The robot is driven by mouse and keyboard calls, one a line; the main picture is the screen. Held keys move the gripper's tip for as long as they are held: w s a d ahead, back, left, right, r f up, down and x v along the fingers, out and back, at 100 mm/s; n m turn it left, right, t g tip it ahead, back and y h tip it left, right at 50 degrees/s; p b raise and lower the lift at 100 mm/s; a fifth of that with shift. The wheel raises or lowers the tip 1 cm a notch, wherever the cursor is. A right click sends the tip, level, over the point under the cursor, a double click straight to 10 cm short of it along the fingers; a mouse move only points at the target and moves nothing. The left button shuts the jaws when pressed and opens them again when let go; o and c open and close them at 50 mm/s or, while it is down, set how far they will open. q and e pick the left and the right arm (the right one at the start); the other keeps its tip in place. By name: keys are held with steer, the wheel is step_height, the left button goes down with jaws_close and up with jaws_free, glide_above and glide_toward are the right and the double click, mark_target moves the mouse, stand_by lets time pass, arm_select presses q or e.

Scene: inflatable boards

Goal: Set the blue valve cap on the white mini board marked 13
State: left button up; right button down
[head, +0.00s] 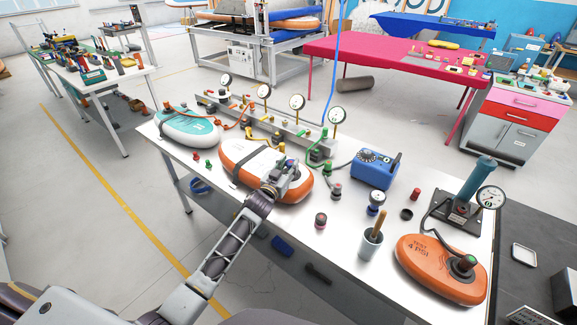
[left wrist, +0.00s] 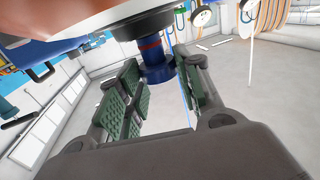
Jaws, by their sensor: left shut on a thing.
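A white mini board with an orange rim (head: 250,158) lies in the middle of the table; I cannot read its number. My left gripper (head: 291,180) is over its right end, with the arm coming from the front left. In the left wrist view, the blue valve cap (left wrist: 157,70) sits between the green-padded fingers of my left gripper (left wrist: 163,92), which is shut on it. A red ring and a dark part show above the blue part. In the head view the cap is hidden by the gripper. I cannot tell whether it touches the board. My right gripper is out of view.
A teal and white board (head: 187,127) lies at the left. A gauge manifold (head: 285,128) runs along the back edge. A blue box (head: 374,169), a grey cup (head: 370,245), an orange board (head: 440,268) and a gauge stand (head: 462,211) are at the right.

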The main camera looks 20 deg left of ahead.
arm_select(q)
steer(key=shift+f+b, duration=0.6)
steer(key=shift+f, duration=0.35)
stand_by(0.3)
steer(key=o, duration=1)
steer(key=shift+o, duration=0.2)
steer(key=s+a, duration=0.1)
steer(key=s, duration=1.1)
steer(key=shift+a, duration=0.35)
stand_by(0.7)
